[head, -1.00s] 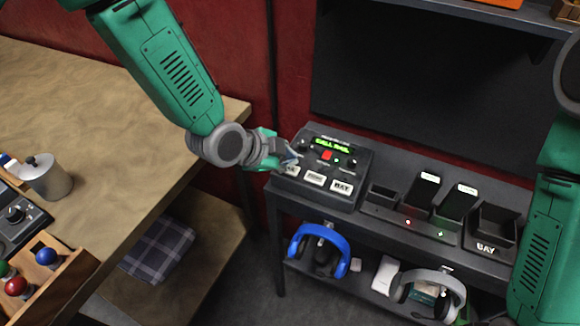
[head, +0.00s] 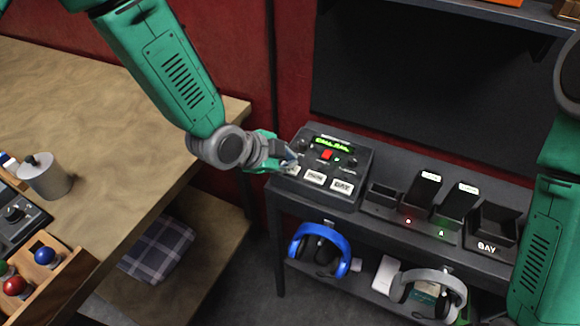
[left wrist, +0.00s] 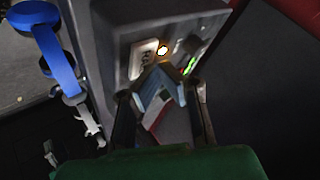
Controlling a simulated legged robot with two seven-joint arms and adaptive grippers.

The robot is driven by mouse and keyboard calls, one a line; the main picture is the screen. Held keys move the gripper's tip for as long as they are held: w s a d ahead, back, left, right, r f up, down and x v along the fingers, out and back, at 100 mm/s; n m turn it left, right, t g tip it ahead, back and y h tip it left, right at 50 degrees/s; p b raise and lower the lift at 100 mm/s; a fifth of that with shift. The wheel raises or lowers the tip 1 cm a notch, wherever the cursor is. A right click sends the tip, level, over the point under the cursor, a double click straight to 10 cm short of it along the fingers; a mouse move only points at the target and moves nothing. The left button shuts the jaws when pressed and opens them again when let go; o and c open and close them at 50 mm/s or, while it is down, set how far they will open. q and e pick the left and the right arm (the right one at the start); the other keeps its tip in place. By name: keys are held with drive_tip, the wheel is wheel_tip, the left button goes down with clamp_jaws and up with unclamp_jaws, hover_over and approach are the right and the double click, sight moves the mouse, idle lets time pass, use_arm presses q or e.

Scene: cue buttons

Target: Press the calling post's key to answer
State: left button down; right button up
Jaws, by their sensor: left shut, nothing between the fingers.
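The call console (head: 345,190) stands on the left end of the dark shelf unit. Its green display (head: 331,144) seems to read CALL RAIL. Three white keys line its front: the left one is mostly hidden by my gripper, then a middle key (head: 314,178) and the BAY key (head: 342,186). My left gripper (head: 290,162) is shut and empty, its tips over the left key's area. In the left wrist view, the fingertips (left wrist: 160,85) are close to a white key (left wrist: 142,60) whose partly hidden label starts with RA, beside a lit lamp (left wrist: 163,48). I cannot tell whether they touch.
A red button (head: 327,155) sits below the display. Charging cradles with two handsets (head: 425,190) and an empty BAY tray (head: 487,245) are to the right. A blue headset (head: 322,245) and a grey headset (head: 435,290) are below. A wooden bench (head: 110,110) is left.

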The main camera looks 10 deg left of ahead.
use_arm(q)
drive_tip(key=shift+f, duration=0.4)
idle(0.6)
idle(0.3)
drive_tip(key=shift+r+p, duration=0.45)
drive_tip(key=shift+r, duration=0.35)
wheel_tip(320, 180, up, 5)
drive_tip(key=p, duration=0.4)
drive_tip(key=shift+r, duration=0.1)
idle(0.6)
